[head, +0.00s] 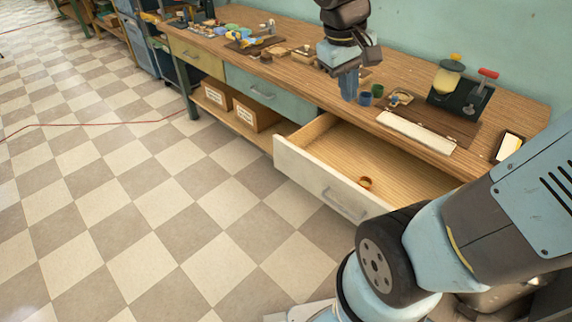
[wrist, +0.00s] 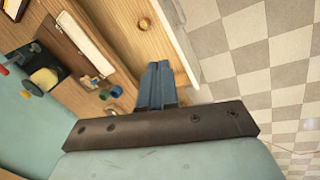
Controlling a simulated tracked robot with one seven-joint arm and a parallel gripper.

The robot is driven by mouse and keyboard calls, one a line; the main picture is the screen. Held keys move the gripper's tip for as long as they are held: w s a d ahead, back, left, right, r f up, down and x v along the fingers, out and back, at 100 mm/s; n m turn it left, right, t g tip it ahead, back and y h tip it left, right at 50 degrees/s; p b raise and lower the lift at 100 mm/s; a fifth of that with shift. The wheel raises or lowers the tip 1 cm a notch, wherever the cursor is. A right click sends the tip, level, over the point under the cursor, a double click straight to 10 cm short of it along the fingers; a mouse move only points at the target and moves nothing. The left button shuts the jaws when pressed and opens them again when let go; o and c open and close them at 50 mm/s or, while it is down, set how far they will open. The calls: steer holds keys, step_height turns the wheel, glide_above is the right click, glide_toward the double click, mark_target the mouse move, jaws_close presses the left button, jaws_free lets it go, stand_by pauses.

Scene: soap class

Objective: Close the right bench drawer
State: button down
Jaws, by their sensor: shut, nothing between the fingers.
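The right bench drawer (head: 330,187) is pulled well out from the wooden bench, with a white front and a metal handle (head: 345,205). A small brown ring (head: 365,183) lies on its wooden floor. My gripper (head: 348,92) is above the bench's front edge near the drawer's left back corner, fingers pointing down and shut, empty. In the wrist view the shut blue fingers (wrist: 157,75) show beside the open drawer (wrist: 180,45). I cannot tell whether they touch it. My arm hides the drawer's right front part in the head view.
The bench top (head: 285,33) holds a dark vise-like tool (head: 462,92), small blue and green cups (head: 365,98), a white strip on a brown board (head: 415,131) and a framed tablet (head: 509,146). Closed green (head: 265,93) and yellow (head: 195,55) drawers are left. Boxes (head: 255,115) sit on a shelf below. The checkered floor in front is clear.

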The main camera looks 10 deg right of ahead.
steer(key=w+a+f+n+h, duration=0.5)
steer(key=w+f, duration=0.2)
steer(key=f, duration=0.3)
steer(key=w+a+f+n+h, duration=0.5)
steer(key=w+f+n+h, duration=0.1)
steer(key=f, duration=0.4)
steer(key=w+a+f+n+t+h, duration=0.15)
steer(key=a+f+n+t, duration=0.35)
steer(key=f, duration=0.5)
steer(key=n+t, duration=0.5)
steer(key=n, duration=0.1)
glide_toward(289, 163)
steer(key=shift+y, duration=0.35)
steer(key=x, duration=0.4)
steer(key=r+x, duration=0.1)
steer(key=x, duration=0.2)
steer(key=shift+s+d, duration=0.1)
steer(key=shift+s, duration=0.05)
